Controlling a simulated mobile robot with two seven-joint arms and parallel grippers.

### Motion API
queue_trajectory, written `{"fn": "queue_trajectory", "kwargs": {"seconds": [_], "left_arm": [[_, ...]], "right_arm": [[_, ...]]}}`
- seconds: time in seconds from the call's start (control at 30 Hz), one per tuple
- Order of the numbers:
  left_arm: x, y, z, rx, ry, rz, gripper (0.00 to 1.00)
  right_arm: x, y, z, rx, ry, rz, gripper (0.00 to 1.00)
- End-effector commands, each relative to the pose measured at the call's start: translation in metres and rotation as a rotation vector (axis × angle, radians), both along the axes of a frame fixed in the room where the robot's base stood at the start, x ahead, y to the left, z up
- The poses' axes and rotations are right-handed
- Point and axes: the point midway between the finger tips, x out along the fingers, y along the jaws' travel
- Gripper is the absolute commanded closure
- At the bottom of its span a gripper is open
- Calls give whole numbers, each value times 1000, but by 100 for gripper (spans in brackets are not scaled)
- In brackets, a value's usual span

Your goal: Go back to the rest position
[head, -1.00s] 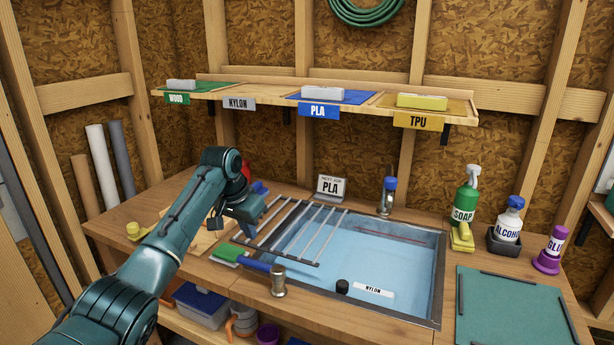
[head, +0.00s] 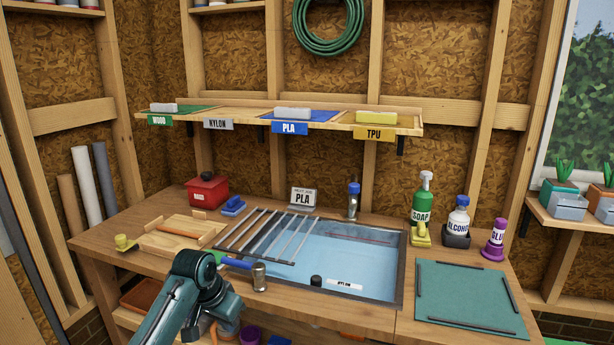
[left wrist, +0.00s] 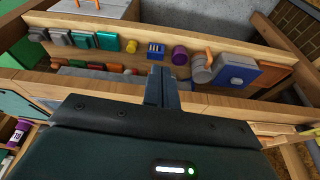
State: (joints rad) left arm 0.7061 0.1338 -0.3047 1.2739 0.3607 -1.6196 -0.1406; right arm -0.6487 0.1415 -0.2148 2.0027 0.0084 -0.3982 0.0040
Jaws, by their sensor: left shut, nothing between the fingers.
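My left arm comes in at the bottom left of the head view, in front of the workbench (head: 110,243). Its wrist is bent down near the bench's front edge, and the fingers are hard to make out there. In the left wrist view my left gripper (left wrist: 162,80) shows its two dark fingers together with nothing between them. Beyond them is a wooden lower shelf (left wrist: 120,62) with several small items, apart from the fingers. My right gripper is not in view.
The sink (head: 350,262) has a rod rack (head: 265,236) over its left side. A blue-handled tool (head: 258,275) lies at its front left. A green mat (head: 470,295), soap bottle (head: 422,205), alcohol bottle (head: 458,222) and glue bottle (head: 494,240) are on the right.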

Motion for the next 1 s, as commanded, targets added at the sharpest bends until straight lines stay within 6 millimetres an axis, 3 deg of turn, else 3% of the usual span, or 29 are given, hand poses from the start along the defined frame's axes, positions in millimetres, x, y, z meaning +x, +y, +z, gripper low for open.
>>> {"fn": "queue_trajectory", "kwargs": {"seconds": [0.03,0.2,0.4,0.6,1.0], "left_arm": [[-21,-3,-20,-3,7,0,100],[-96,-5,-67,-12,9,29,100],[-194,3,-92,-13,4,93,100],[-269,16,-87,-2,-5,159,100],[-355,37,-56,32,-14,248,100]], "right_arm": [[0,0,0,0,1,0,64],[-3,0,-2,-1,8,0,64],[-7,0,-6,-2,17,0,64],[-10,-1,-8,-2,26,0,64],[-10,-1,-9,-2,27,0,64]]}}
